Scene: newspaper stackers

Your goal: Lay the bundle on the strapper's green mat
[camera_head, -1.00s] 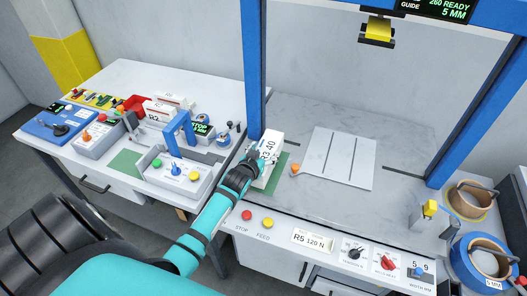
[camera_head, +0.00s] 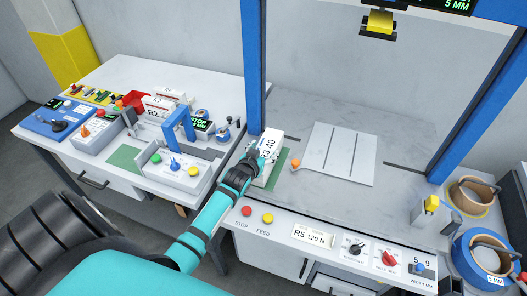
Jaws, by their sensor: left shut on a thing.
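The white bundle (camera_head: 271,142), marked with "40", is on or just above the green mat (camera_head: 277,172) at the left end of the strapper's top. I cannot tell whether its underside touches the mat. My left gripper (camera_head: 264,155) is shut on the near part of the bundle and hides some of it. The green mat shows as a strip along the bundle's right and near sides. My right gripper is not in view.
A blue upright (camera_head: 254,70) stands just behind the bundle. A grey slotted plate (camera_head: 338,153) and an orange knob (camera_head: 295,163) lie to the right. Buttons line the front panel (camera_head: 312,236). A second table (camera_head: 105,77) with small devices is at left.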

